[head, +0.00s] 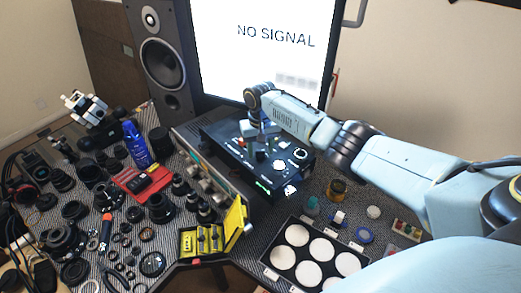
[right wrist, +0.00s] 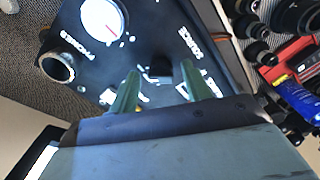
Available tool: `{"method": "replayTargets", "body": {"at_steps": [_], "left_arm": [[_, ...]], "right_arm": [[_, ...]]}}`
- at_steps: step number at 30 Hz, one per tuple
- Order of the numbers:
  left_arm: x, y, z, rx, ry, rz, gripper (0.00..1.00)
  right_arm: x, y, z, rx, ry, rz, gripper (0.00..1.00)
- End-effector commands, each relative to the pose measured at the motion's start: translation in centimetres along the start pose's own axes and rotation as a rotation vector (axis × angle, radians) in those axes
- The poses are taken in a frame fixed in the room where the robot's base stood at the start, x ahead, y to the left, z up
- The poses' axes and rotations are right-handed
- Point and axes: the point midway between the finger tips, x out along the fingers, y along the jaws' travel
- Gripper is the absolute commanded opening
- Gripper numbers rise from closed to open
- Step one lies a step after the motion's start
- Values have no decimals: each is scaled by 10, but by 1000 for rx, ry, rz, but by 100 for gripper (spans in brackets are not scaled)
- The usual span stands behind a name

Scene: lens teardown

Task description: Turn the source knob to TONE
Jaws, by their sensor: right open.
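The black control box (head: 222,133) stands in the middle of the head view, below the monitor. In the right wrist view its panel (right wrist: 150,30) carries the printed words SOURCE and PHONES, upside down. A small dark knob (right wrist: 158,74) by the SOURCE label shows between my right gripper's green fingers. My right gripper (right wrist: 160,70) is open, pointing down over the panel with a finger on each side of this knob; I cannot tell whether they touch it. In the head view the right gripper (head: 260,140) hides part of the panel. Where the knob points is unclear. My left gripper is not in view.
A white dial (right wrist: 103,18) and a metal ring socket (right wrist: 57,66) sit near the fingers. The NO SIGNAL monitor (head: 262,60) and a speaker (head: 160,60) stand behind. Lens parts crowd the left; a yellow case (head: 232,222) and a tray of white discs (head: 268,270) lie in front.

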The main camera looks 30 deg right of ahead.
Motion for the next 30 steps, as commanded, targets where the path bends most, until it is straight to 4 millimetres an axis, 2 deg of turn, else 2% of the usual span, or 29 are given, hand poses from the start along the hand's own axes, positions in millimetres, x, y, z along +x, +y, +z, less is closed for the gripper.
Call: {"method": "replayTargets", "body": {"at_steps": [11,20,30], "left_arm": [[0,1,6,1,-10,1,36],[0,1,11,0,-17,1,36],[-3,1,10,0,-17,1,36]], "right_arm": [[5,0,0,0,1,0,47],[5,0,0,0,1,0,8],[4,0,0,-50,0,0,6]]}}
